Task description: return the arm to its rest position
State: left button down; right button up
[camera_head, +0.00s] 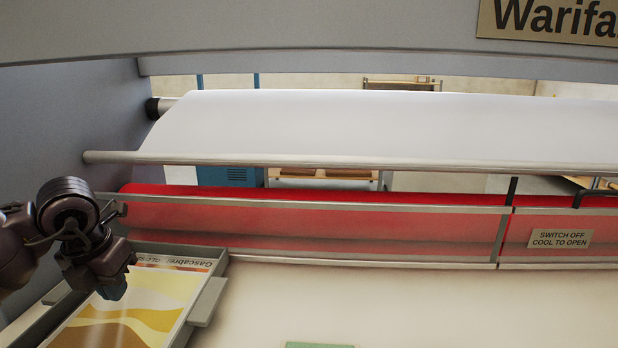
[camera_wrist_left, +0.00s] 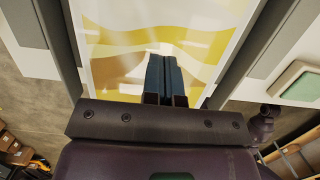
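My left arm comes in from the left edge of the head view. Its gripper (camera_head: 113,290) points down over a grey tray (camera_head: 208,302) holding a printed sheet (camera_head: 150,305) with yellow and white waves. In the left wrist view the blue fingers (camera_wrist_left: 165,78) are together with nothing visible between them, in front of the printed sheet (camera_wrist_left: 120,65). I cannot tell the exact gap between fingertips and sheet. My right arm and gripper are in neither view.
The laminator has a white film web (camera_head: 380,125), a metal bar (camera_head: 300,162) and a red guard (camera_head: 300,220) labelled "SWITCH OFF COOL TO OPEN". A grey side wall (camera_head: 75,130) stands close to my left arm. The pale bed (camera_head: 400,300) is mostly clear, with a green pad (camera_head: 318,345).

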aim_at(126, 317)
pick_arm(q)
jog(key=shift+s+b+x, duration=0.2)
jog(key=shift+b+x, duration=0.15)
jog(key=shift+x, duration=0.75)
jog(key=shift+f, duration=0.35)
jog(key=shift+f+b, duration=0.4)
jog(key=shift+f, duration=0.1)
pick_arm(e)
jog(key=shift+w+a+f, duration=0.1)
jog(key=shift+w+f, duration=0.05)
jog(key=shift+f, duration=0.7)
pick_arm(q)
jog(key=shift+f+b, duration=0.3)
jog(key=shift+f, duration=0.2)
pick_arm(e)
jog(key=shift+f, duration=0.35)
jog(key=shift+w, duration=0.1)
